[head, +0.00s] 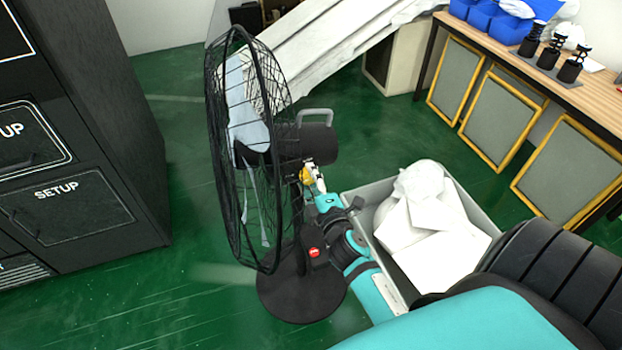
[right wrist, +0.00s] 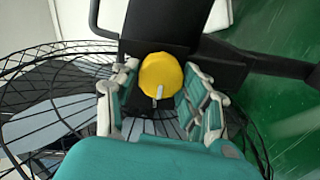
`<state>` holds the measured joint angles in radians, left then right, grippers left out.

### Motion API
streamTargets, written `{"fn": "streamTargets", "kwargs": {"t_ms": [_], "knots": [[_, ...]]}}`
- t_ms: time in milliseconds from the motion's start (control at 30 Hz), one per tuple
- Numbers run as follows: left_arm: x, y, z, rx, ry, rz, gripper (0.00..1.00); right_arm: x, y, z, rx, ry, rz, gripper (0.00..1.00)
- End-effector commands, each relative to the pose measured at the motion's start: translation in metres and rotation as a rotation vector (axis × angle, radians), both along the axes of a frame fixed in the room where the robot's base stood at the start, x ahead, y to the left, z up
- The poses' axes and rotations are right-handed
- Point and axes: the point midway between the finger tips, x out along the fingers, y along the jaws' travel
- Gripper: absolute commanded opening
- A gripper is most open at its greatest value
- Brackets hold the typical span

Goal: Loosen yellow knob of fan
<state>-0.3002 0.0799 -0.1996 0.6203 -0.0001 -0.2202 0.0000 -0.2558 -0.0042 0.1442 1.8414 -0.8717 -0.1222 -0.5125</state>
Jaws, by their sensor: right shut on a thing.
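A black pedestal fan (head: 240,150) with a wire cage and round base stands on the green floor in the head view. Its yellow knob (head: 305,175) sits at the joint below the motor housing. In the right wrist view the yellow knob (right wrist: 161,76) lies between the fingers, with a small pale tab at its lower edge. My right gripper (head: 311,178) reaches the knob from the right and is shut on it; its teal and grey fingers also flank the knob in the right wrist view (right wrist: 163,95). My left gripper is not in view.
A grey bin (head: 370,205) with white contents stands right of the fan, close to my right arm. Black cabinets (head: 75,130) stand at the left. A wooden workbench (head: 560,90) is at the upper right. Green floor is clear between cabinets and fan.

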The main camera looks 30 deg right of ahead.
Motion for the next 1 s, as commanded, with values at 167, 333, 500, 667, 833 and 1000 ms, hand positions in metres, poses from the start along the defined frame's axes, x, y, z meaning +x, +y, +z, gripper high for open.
{"fn": "streamTargets", "kwargs": {"t_ms": [167, 333, 500, 667, 833, 1000], "knots": [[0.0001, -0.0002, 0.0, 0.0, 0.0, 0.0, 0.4, 0.0004, 0.0007, 0.0007, -0.013, 0.001, 0.001, 0.13], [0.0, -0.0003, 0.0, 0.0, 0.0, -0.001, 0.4, 0.0004, 0.0006, 0.0007, -0.014, 0.001, 0.002, 0.12], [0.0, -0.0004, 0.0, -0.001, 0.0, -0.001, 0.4, 0.0004, 0.0005, 0.0007, -0.014, 0.001, 0.002, 0.5], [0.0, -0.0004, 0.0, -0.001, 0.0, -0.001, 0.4, 0.0002, 0.0004, 0.0005, -0.012, 0.002, 0.001, 0.69], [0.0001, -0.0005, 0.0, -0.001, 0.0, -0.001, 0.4, 0.0001, 0.0001, 0.0002, -0.012, 0.002, 0.001, 0.69], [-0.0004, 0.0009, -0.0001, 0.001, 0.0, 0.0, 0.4, -0.0064, 0.0019, -0.0006, -0.009, 0.004, 0.0, 0.69]]}}
